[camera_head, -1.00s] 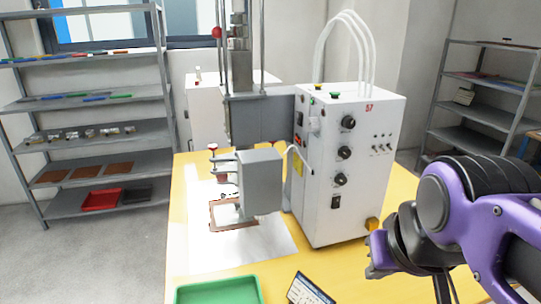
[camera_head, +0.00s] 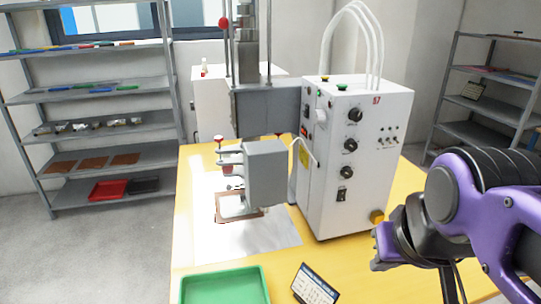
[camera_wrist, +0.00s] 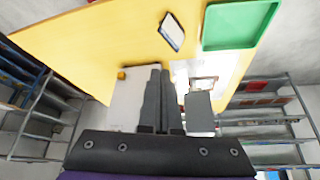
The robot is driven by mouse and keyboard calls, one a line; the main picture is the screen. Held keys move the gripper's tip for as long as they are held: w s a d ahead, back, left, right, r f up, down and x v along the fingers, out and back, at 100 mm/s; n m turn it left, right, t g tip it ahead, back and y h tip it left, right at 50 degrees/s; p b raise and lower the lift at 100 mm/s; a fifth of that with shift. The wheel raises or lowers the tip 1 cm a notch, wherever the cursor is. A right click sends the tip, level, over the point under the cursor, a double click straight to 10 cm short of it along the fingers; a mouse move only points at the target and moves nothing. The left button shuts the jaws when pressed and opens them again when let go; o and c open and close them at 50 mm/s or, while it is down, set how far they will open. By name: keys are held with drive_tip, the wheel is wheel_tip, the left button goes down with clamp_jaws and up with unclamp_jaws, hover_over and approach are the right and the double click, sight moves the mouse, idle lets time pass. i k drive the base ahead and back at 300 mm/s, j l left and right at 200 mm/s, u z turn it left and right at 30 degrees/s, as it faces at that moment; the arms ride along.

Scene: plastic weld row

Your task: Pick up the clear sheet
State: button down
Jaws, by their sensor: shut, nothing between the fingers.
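A pale, shiny flat sheet (camera_head: 262,236) lies on the yellow table under the press head; it may be the clear sheet, but I cannot tell it surely from a base plate. A brown frame (camera_head: 225,219) rests on it beneath the grey press head (camera_head: 265,172). The pale surface also shows in the wrist view (camera_wrist: 222,69), partly hidden by the press. My gripper (camera_wrist: 160,72) is shut and empty, its two dark fingers side by side in the wrist view. In the head view my arm is at the right, clear of the sheet.
A white control cabinet (camera_head: 350,190) stands right of the press, between the sheet and my arm. A green tray (camera_head: 225,288) and a small dark-edged panel (camera_head: 314,287) lie at the table's front. Shelves (camera_head: 95,135) stand at the left, others (camera_head: 490,95) at the right.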

sight(231, 206)
drive_tip(key=k, duration=0.95)
drive_tip(key=k+z, duration=0.15)
drive_tip(key=z, duration=0.3)
drive_tip(key=k+z, duration=0.15)
drive_tip(key=z, duration=0.25)
drive_tip(key=j+z, duration=0.15)
drive_tip(key=z, duration=0.25)
drive_tip(key=j+z, duration=0.2)
drive_tip(key=z, duration=0.2)
drive_tip(key=k+j, duration=0.1)
drive_tip(key=j, duration=3.3)
drive_tip(key=k, duration=0.05)
